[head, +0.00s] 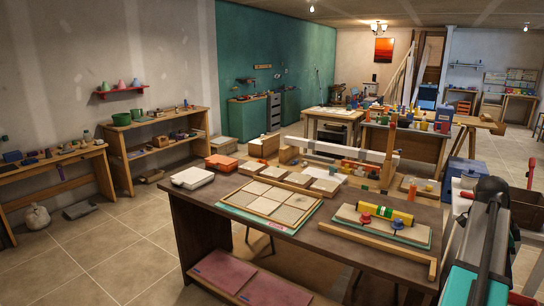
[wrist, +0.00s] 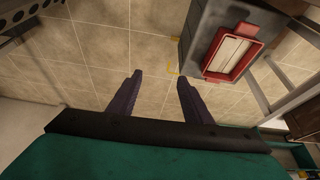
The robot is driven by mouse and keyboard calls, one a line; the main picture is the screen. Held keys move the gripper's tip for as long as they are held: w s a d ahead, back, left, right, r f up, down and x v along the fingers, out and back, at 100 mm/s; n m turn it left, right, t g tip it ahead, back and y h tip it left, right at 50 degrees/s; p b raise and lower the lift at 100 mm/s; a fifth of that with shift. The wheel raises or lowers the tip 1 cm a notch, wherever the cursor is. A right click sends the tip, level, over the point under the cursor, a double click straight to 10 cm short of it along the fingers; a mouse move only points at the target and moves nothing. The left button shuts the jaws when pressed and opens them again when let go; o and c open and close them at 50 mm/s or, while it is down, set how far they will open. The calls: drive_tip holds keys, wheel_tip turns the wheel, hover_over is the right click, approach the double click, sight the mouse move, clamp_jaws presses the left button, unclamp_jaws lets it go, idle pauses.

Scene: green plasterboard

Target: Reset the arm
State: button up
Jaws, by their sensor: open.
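My gripper (wrist: 159,84) shows in the wrist view, with two dark purple fingers held wide apart. It is open, and nothing is between the fingers. Behind the fingertips is bare beige tiled floor (wrist: 105,50). In the head view, a dark and grey part of my arm (head: 488,232) stands at the right edge. My fingertips cannot be made out in that view.
In the wrist view, a red-rimmed tray (wrist: 208,72) is right of the fingers on a grey box.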

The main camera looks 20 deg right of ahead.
drive_tip(key=w+a+f+n+g+y, duration=0.1)
drive_tip(key=w+a+f+n, duration=0.2)
drive_tip(key=w+a+f, duration=0.75)
drive_tip(key=w+a+f+n, duration=0.3)
drive_tip(key=w+a+f, duration=0.4)
drive_tip(key=a+f, duration=0.55)
drive_tip(key=s+a+f+n+g, duration=0.15)
drive_tip(key=a+f+n, duration=0.35)
drive_tip(key=a+f, duration=1.05)
drive_tip(key=s+a+f+n+y, duration=0.1)
drive_tip(key=s+a+f+n, duration=0.7)
drive_tip(key=a, duration=0.4)
drive_tip(key=s+a+f+n+y, duration=0.1)
drive_tip(key=s+a+f+n, duration=0.8)
drive_tip(key=a, duration=0.3)
drive_tip(key=shift+s, duration=0.9)
